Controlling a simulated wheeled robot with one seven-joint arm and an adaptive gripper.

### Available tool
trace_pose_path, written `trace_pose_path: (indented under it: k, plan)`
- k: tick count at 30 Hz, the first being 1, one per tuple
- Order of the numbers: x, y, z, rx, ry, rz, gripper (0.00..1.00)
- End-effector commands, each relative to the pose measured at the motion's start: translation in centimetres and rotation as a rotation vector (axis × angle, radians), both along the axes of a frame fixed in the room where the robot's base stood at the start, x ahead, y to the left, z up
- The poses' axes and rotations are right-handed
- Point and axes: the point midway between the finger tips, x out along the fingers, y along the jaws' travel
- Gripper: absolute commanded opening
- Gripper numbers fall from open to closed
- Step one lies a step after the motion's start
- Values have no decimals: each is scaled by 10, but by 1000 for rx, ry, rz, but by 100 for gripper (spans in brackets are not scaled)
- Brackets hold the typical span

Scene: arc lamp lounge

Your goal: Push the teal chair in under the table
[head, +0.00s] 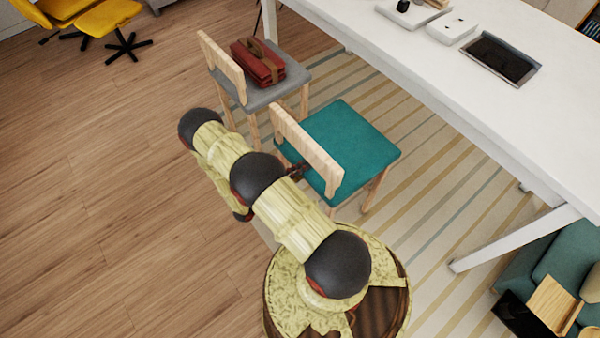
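The teal chair (352,143) has a teal seat, a light wooden backrest (305,148) and wooden legs. It stands on the striped rug, with its backrest towards my arm and its seat towards the table. The white table (470,95) runs along the right, and a strip of rug shows between its near edge and the seat. My gripper (298,171) is mostly hidden behind my arm. A small dark part of it shows at the lower part of the backrest; I cannot tell whether it touches. Its fingers are not clear enough to judge.
A grey chair (272,93) with a red bag (258,64) on it stands just behind the teal chair. A slanted white table leg (510,239) reaches the rug at the right. A teal sofa (560,262) is at lower right.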

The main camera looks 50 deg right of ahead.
Motion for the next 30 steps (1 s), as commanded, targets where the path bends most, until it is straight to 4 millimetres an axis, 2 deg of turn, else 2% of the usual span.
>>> trace_pose_path:
  k: [20, 30]
  plan:
    - [0, 0, -2, 3, 0, 0, 1]
    - [-1, 0, -2, 5, 0, 0, 0]
